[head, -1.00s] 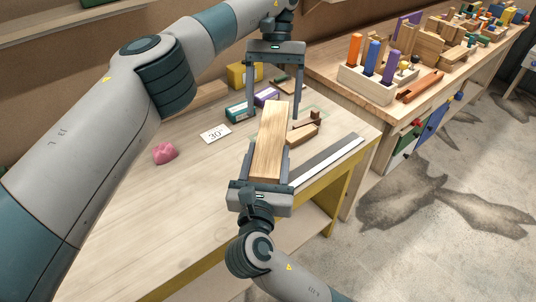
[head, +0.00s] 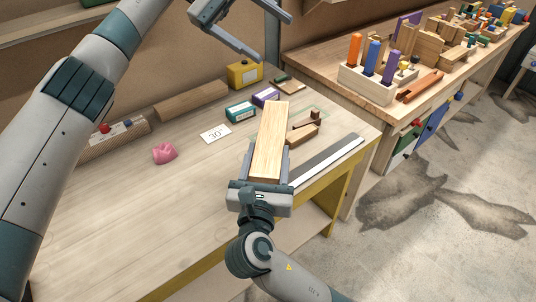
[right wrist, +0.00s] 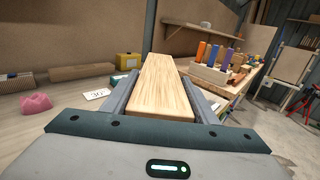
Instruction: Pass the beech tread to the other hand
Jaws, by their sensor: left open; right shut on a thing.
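The beech tread (head: 269,140) is a long, pale wooden board. My right gripper (head: 268,165) is shut on its near end and holds it above the workbench, its far end pointing away. In the right wrist view the tread (right wrist: 164,85) lies between the two fingers and stretches forward. My left gripper (head: 262,40) is open and empty, high at the top of the head view, beyond and above the tread's far end and apart from it. Part of the left gripper is cut off by the top edge. It does not show in the right wrist view.
The workbench (head: 150,215) bears a pink lump (head: 164,153), a card marked 30 (head: 215,133), a teal box (head: 240,111), a purple box (head: 265,96), a yellow box (head: 244,73) and a metal rule (head: 328,160). A second bench with a peg block (head: 366,86) stands right.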

